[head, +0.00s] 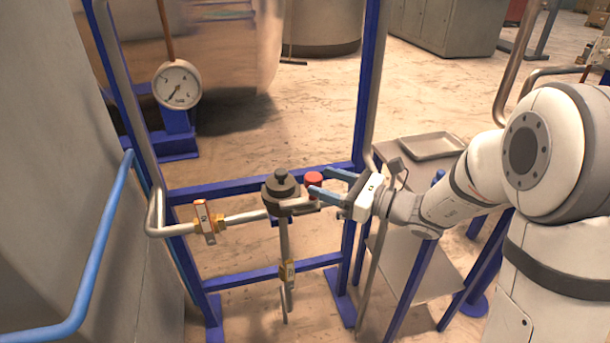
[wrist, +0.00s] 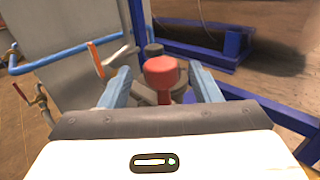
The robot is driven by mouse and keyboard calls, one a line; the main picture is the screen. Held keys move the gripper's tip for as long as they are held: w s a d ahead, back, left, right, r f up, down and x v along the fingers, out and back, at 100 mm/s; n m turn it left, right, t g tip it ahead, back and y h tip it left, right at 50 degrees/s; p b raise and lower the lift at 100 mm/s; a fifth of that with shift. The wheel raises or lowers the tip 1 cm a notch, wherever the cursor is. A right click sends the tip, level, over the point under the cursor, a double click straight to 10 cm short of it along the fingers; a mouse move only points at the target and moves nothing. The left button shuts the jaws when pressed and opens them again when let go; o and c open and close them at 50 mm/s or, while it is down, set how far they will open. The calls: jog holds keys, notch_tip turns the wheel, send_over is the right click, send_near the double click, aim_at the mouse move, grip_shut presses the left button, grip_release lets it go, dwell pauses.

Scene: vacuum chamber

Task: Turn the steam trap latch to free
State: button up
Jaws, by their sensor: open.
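The steam trap (head: 283,190) is a dark grey body with a round cap, set in the pipework on a blue frame. Its latch has a red knob (head: 313,181) on the right side of the trap. In the wrist view the red knob (wrist: 161,74) stands between my two blue fingers, with the dark trap cap (wrist: 153,50) behind it. My gripper (head: 318,185) comes in from the right, open, with a finger on each side of the knob. I cannot tell whether either finger touches it. The lower part of the latch is partly hidden in the wrist view.
A pressure gauge (head: 176,85) stands at the upper left. A valve with an orange plate (head: 206,222) sits on the pipe left of the trap. Blue frame posts (head: 368,80) rise near my arm. A trolley with a metal tray (head: 431,146) stands at right.

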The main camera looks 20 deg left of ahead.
aim_at(306, 176)
jog(key=x, duration=0.5)
jog(key=shift+a, duration=0.3)
jog(key=shift+c, duration=0.6)
